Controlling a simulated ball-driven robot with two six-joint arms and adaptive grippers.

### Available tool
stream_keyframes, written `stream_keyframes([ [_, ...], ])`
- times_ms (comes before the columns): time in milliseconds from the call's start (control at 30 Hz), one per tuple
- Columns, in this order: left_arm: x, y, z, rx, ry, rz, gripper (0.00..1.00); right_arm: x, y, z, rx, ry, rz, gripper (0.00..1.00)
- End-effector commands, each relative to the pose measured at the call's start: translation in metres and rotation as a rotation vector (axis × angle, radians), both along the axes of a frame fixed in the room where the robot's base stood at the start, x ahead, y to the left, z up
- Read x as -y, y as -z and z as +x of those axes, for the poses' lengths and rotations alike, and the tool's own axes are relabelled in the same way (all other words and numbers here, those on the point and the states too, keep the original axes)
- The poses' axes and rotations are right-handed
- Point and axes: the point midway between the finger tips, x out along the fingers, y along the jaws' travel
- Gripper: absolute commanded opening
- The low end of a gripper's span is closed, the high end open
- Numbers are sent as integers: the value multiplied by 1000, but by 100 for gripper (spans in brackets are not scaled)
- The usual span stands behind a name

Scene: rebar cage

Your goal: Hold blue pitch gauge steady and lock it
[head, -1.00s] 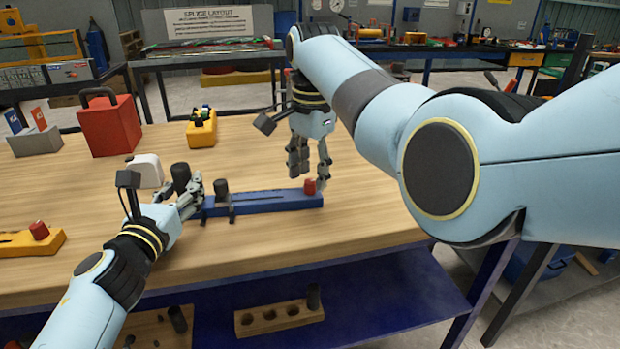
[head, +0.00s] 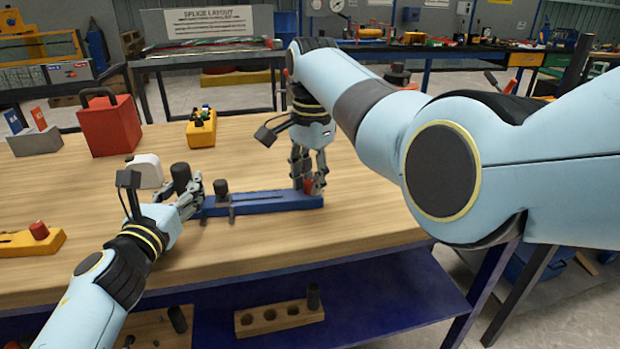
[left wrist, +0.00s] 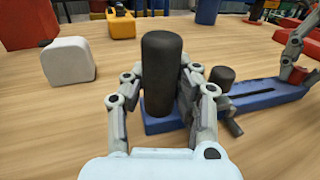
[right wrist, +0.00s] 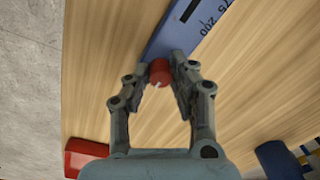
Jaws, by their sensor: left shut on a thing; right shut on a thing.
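The blue pitch gauge (head: 262,200) lies flat on the wooden table, a long bar with a slot, a black upright post at its left end, a shorter black knob (head: 221,187) and a red knob (head: 309,186) at its right end. My left gripper (head: 192,196) is shut on the tall black post (left wrist: 162,75), with fingers on both sides of it. My right gripper (head: 303,182) comes down from above and is shut on the red knob, which also shows between its fingertips in the right wrist view (right wrist: 159,72). Numbers show on the gauge there.
A yellow gauge with a red knob (head: 39,231) lies at the left. A white block (head: 146,171), a red box (head: 108,125) and a yellow block (head: 201,130) stand behind. A wooden block with holes (head: 280,317) sits on the lower shelf. The table right of the gauge is clear.

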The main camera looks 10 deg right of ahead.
Motion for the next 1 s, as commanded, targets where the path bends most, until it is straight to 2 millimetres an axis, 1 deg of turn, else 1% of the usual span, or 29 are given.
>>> stream_keyframes([
  [167,0,0,0,1,0,-1,0,0,0,0,0,-25,-1,0],
  [367,0,0,0,1,0,-1,0,0,0,1,0,-116,-1,0],
  [567,0,0,0,1,1,-1,0,1,0,1,1,-276,-1,0],
  [1000,0,0,0,0,0,-1,0,1,0,1,0,-695,0,0],
])
